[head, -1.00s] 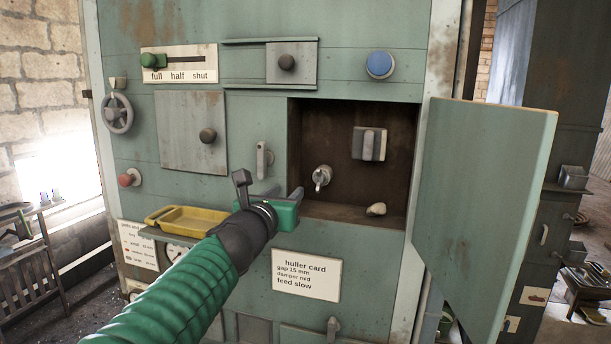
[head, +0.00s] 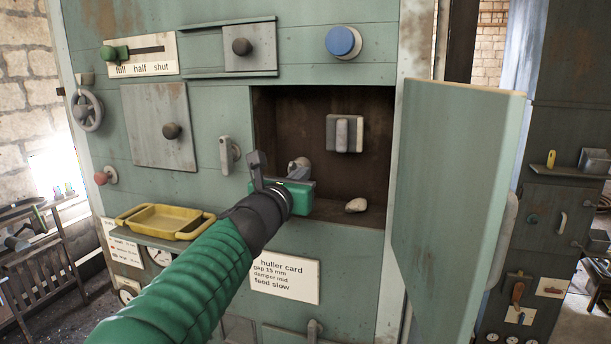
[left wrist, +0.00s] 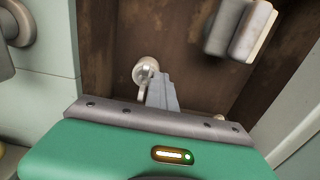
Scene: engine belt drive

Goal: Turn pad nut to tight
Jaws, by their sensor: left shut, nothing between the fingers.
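A round metal nut with a small lever arm, which I take for the pad nut (left wrist: 146,70), sits on the back wall of the open dark recess. In the head view the pad nut (head: 297,167) is partly hidden behind my left gripper. My left gripper (left wrist: 162,78) is shut and empty, its grey fingers just beside the nut's lever. I cannot tell whether they touch it. A two-tone grey and pale block (head: 345,133), perhaps the pad, is on the back wall, up and right of the nut. My right gripper is not in view.
The open green door (head: 455,180) stands out to the right of the recess. A pale lump (head: 356,205) lies on the recess floor. A grey lever handle (head: 228,155) is left of the opening. A yellow tray (head: 165,221) sits on a shelf at lower left.

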